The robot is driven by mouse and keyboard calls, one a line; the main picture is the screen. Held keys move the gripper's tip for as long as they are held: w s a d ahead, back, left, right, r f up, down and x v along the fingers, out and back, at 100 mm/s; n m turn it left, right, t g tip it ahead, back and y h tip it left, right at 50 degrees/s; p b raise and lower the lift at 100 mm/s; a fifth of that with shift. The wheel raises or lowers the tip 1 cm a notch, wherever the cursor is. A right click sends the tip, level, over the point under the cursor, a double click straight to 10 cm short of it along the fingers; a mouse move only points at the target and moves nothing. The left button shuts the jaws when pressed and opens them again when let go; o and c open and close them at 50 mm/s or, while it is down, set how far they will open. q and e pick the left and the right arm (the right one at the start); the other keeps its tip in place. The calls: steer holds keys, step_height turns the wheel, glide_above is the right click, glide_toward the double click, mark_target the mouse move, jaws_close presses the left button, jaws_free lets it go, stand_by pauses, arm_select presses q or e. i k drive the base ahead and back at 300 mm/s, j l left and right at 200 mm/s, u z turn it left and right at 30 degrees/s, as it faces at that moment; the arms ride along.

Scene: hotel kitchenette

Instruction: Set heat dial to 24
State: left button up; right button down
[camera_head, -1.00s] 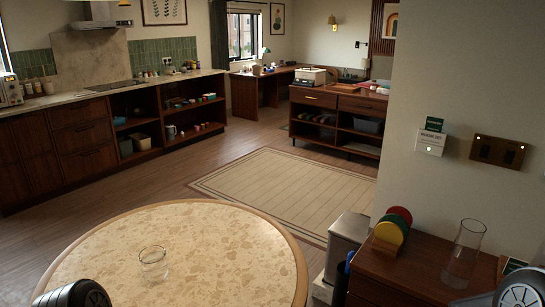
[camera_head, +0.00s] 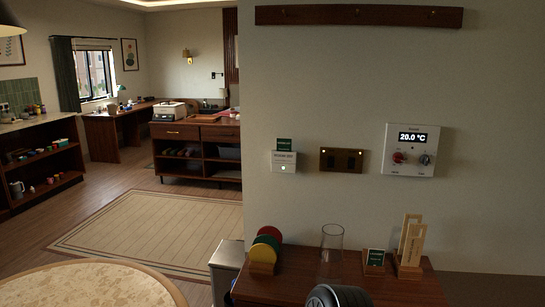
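A white thermostat panel (camera_head: 409,150) is on the wall at the right. Its dark display (camera_head: 413,138) reads 20.0 °C. Below the display are a red dial (camera_head: 399,158) on the left and a grey-blue dial (camera_head: 425,160) on the right. The lettering under the dials is too small to read. A dark rounded part of my arm shows at the bottom edge, in front of the wooden cabinet. Neither gripper's fingers are in view, and nothing touches the panel.
A brown switch plate (camera_head: 341,160) and a white card holder (camera_head: 284,161) are on the wall left of the panel. Below, a wooden cabinet (camera_head: 300,288) bears coloured coasters (camera_head: 265,248), a clear glass (camera_head: 332,240) and card stands (camera_head: 410,243). A round table (camera_head: 90,285) stands lower left.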

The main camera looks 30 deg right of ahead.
mark_target(397, 158)
steer(key=z, duration=1.7)
